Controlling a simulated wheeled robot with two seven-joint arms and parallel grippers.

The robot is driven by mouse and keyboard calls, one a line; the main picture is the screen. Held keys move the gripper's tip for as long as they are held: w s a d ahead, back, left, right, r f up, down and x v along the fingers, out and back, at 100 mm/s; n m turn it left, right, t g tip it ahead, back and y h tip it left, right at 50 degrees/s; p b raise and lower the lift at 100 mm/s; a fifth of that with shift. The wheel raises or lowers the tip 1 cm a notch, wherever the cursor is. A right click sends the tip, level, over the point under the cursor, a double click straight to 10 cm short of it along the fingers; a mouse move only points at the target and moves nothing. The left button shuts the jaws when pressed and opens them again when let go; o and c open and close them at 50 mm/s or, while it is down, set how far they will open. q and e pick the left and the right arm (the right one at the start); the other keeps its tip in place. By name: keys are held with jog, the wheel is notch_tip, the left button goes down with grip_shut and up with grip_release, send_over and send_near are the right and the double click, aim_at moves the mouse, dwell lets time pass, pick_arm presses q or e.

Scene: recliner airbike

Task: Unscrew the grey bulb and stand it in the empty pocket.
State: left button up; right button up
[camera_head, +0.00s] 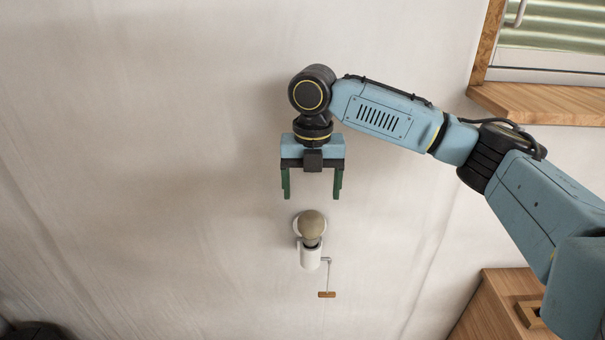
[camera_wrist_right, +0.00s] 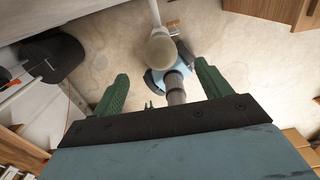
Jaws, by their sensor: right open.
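The grey bulb (camera_head: 312,224) sits in a white wall socket (camera_head: 310,259), its rounded end up. My right gripper (camera_head: 311,196) is open and empty just above the bulb, fingers pointing down, apart from it. In the right wrist view the bulb (camera_wrist_right: 162,48) shows beyond and between the two green fingers (camera_wrist_right: 161,74), with the white socket stem (camera_wrist_right: 154,12) behind it. My left gripper is in neither view. I cannot make out the empty pocket in either view.
A pull cord with a small wooden handle (camera_head: 327,294) hangs right of the socket. A wooden cabinet (camera_head: 492,303) stands at lower right and a wooden window sill (camera_head: 540,101) at upper right. The pale wall left of the gripper is clear. A black object (camera_wrist_right: 55,55) shows in the wrist view.

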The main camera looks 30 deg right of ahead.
aim_at(312, 214)
jog(key=f, duration=0.3)
jog(key=shift+s+f, duration=0.15)
jog(key=shift+s, duration=0.05)
jog(key=shift+f, duration=0.95)
notch_tip(312, 214, down, 6)
jog(key=shift+r, duration=0.25)
jog(key=shift+w+f, duration=0.15)
jog(key=shift+f, duration=0.55)
jog(key=c, duration=1)
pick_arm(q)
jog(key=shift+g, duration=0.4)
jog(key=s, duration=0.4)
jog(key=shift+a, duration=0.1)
pick_arm(e)
jog(key=o, duration=0.9)
